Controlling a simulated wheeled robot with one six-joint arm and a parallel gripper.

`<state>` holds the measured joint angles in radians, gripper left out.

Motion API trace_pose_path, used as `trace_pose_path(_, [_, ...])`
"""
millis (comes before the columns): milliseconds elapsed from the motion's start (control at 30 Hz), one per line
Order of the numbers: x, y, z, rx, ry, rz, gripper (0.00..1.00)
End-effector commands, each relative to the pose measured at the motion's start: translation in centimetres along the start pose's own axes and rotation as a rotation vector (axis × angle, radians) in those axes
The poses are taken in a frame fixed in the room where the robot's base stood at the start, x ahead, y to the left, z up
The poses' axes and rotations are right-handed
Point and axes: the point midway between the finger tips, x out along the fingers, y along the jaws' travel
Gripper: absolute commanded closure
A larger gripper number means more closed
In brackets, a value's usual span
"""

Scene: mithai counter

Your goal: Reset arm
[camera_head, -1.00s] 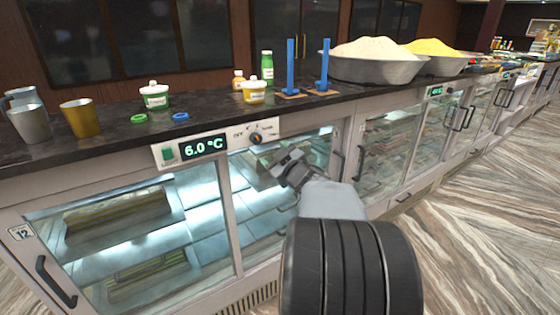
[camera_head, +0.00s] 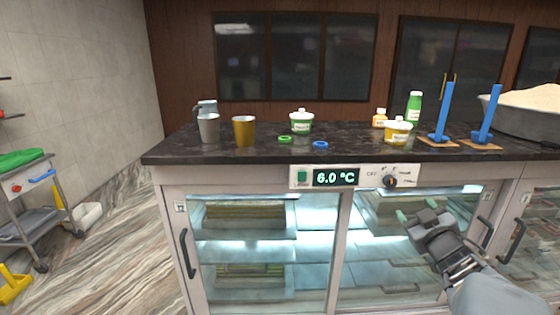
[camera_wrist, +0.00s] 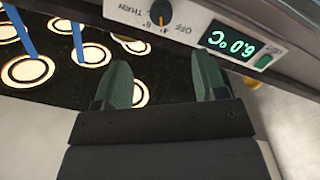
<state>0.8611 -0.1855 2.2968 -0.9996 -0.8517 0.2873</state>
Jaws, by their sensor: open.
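My gripper (camera_head: 418,210) is open and empty, in front of the right glass door of the counter (camera_head: 250,173), below the control dial (camera_head: 390,181). In the wrist view its two greenish fingers (camera_wrist: 162,75) stand apart with nothing between them. That view is turned over, with the dial (camera_wrist: 158,14) and the 6.0 °C display (camera_wrist: 236,47) along its top.
On the countertop are a metal jug (camera_head: 208,127), a yellow cup (camera_head: 244,131), white tubs (camera_head: 301,121), green and blue rings (camera_head: 320,145), bottles (camera_head: 414,106) and two blue posts (camera_head: 441,113). A cart (camera_head: 40,225) stands left, with open floor between.

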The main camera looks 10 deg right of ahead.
Motion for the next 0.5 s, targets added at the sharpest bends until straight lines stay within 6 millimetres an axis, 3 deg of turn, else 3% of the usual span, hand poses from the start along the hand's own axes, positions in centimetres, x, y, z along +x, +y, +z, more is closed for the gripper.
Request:
trace_pose_path(167, [-0.6,1.7,3.9,0.015,-0.21,0.107,0.35])
trace_pose_path(300, [-3.2,2.4,8.4,0.109,-0.521,0.238,0.35])
trace_pose_path(367, [-4.5,1.2,9.5,0.165,-0.655,0.255,0.35])
trace_pose_path(500, [-7.4,-4.4,9.5,0.301,-0.942,0.186,0.35])
